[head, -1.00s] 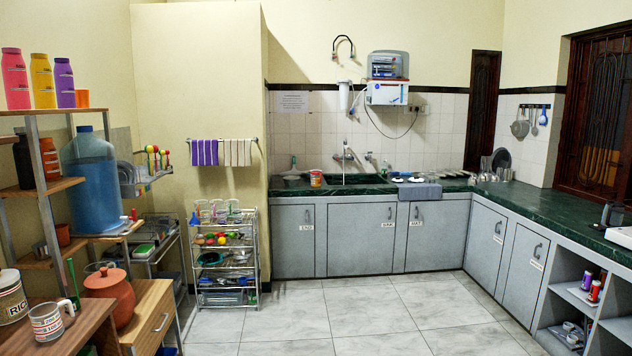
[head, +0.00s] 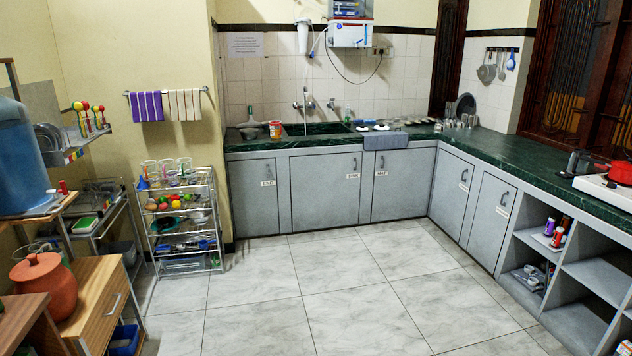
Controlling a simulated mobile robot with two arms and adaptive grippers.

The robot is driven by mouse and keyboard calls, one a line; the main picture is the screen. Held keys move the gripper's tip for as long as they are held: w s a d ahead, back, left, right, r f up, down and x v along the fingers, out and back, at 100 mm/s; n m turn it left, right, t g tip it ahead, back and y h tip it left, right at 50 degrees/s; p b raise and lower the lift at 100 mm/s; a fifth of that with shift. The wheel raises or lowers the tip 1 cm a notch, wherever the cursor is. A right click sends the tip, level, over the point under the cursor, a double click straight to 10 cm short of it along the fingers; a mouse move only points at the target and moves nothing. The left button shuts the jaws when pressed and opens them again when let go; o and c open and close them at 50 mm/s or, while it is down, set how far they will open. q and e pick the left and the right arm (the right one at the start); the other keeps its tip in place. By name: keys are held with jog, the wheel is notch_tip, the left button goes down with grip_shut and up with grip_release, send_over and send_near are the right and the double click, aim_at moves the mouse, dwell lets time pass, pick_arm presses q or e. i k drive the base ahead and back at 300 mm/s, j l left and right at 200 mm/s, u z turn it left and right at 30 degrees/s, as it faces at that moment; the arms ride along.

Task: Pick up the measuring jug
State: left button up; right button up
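No measuring jug shows in the head view now. The wooden table (head: 28,318) at the lower left shows only its right end, with a small green item at the left edge. Neither of my grippers is in view, so I cannot see whether they are open or shut.
A terracotta pot (head: 45,287) stands on a wooden drawer cabinet (head: 108,290) at left. Behind are a blue water container (head: 20,160) and a wire rack (head: 185,225). A green counter (head: 500,160) runs along the back and right. The tiled floor (head: 310,290) is clear.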

aim_at(275, 126)
jog(key=i+j+u, duration=0.25)
jog(key=i, duration=0.85)
jog(key=i+u, duration=0.25)
jog(key=i, duration=3.25)
jog(key=j, duration=0.05)
